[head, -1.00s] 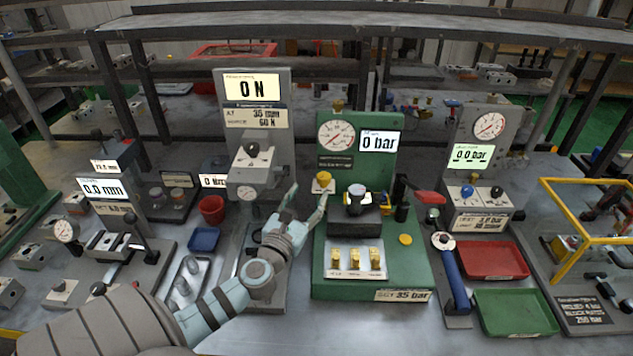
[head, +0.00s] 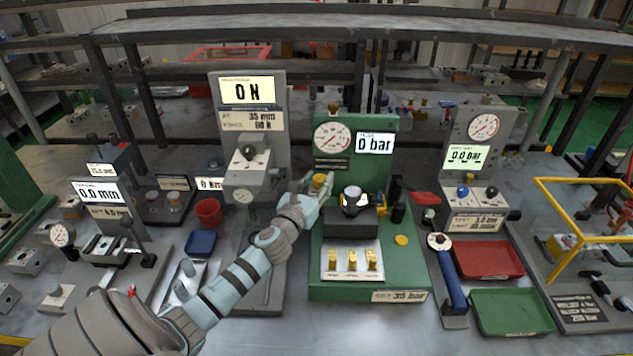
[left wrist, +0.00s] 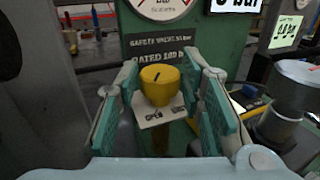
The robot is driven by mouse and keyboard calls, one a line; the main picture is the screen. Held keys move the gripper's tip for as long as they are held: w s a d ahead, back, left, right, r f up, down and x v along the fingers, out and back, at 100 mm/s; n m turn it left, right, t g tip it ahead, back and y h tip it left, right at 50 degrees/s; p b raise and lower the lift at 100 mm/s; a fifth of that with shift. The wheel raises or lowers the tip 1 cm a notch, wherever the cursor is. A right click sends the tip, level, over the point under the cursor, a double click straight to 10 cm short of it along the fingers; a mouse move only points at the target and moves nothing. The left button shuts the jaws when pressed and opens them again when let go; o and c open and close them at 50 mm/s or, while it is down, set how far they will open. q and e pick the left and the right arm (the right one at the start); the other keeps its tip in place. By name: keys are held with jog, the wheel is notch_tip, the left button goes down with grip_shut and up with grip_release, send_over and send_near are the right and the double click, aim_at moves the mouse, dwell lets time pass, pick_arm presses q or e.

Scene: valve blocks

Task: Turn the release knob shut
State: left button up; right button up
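The yellow release knob (head: 319,180) is on the left side of the green test stand (head: 400,270), below its round gauge. In the left wrist view the knob (left wrist: 160,84) has a dark mark on its top and stands over a small plate (left wrist: 160,117) that reads "OPEN" on the left; the rest of its lettering is unclear. My left gripper (head: 312,190) is at the knob. In the left wrist view its fingers (left wrist: 163,105) are spread, one on each side of the knob, with visible gaps. My right gripper is out of view.
The stand's display (head: 373,143) reads 0 bar. A dark block with a round silver-topped part (head: 352,193) sits just right of the knob. The grey force stand (head: 250,130) is close on the left. Several brass fittings (head: 351,260) stand in front.

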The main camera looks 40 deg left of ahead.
pick_arm(q)
jog(key=c, duration=0.6)
jog(key=shift+o, duration=0.2)
jog(key=shift+n+y, duration=0.3)
jog(key=shift+y, duration=0.2)
jog(key=shift+c, duration=0.2)
jog(key=shift+d+n+g+y, duration=0.1)
jog(key=shift+n+g+y, duration=0.35)
jog(key=shift+y, duration=0.25)
jog(key=shift+w+d+n+g+y, duration=0.1)
jog(key=shift+n+g+y, duration=0.35)
jog(key=shift+n+y, duration=0.45)
jog(key=shift+w+d+n+g+y+b, duration=0.15)
jog(key=shift+n+g+y+b, duration=1.25)
jog(key=shift+y, duration=0.7)
jog(key=shift+g, duration=0.3)
jog(key=o, duration=1.2)
